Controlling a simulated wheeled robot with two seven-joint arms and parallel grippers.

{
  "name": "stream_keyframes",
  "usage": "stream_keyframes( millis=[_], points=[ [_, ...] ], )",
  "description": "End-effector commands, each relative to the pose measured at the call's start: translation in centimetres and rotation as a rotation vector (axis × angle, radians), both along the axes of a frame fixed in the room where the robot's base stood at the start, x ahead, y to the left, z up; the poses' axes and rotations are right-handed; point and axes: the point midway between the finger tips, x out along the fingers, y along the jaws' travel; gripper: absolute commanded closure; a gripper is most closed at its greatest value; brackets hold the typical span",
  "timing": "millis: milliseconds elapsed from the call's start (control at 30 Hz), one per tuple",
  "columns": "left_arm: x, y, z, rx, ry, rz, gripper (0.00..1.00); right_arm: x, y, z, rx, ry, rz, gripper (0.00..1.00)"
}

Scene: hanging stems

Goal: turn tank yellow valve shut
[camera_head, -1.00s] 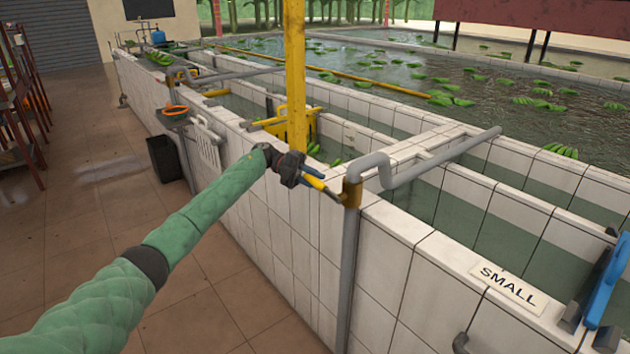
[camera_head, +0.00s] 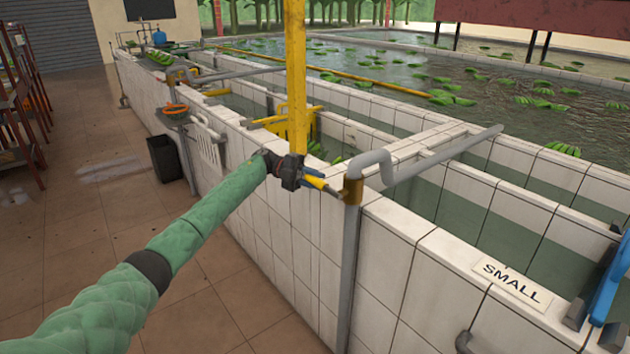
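The yellow valve lever (camera_head: 318,184) sticks out to the left from a brass valve body (camera_head: 352,190) on a grey pipe by the tank wall. My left gripper (camera_head: 311,179) reaches in from the left and has its blue fingers at the lever's yellow grip. The fingers are small here and partly hide the grip; I cannot tell if they are closed on it.
The white tiled tank (camera_head: 390,280) with its wall and water channels fills the right side. A yellow post (camera_head: 294,80) stands right behind my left gripper. A "SMALL" sign (camera_head: 513,283) lies on the tank rim. The floor at left is clear around a black bin (camera_head: 165,158).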

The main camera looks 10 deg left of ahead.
Motion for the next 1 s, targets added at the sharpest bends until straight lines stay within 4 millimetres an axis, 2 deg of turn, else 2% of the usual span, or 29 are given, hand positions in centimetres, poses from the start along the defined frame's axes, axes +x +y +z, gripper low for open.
stream_keyframes(
  millis=[33,100,467,800,1000],
  points=[
    [-0.1,0.0,-0.3,0.002,0.004,-0.001,0.66,0.0,0.0,0.0,0.0,0.0,0.0,0.64],
    [-0.1,0.0,-0.3,0.002,0.003,-0.001,0.54,0.0,0.0,0.0,0.0,0.001,0.0,0.64],
    [0.1,0.4,-0.2,0.002,0.002,0.001,0.54,0.2,0.1,-0.2,0.004,-0.003,-0.004,0.64],
    [1.5,5.1,-0.1,0.002,0.0,0.002,0.54,0.9,2.3,-2.7,0.056,-0.053,0.013,0.64],
    [2.0,7.1,0.1,0.002,0.002,0.001,0.54,1.1,3.3,-3.8,0.073,-0.077,0.029,0.64]
  ],
)
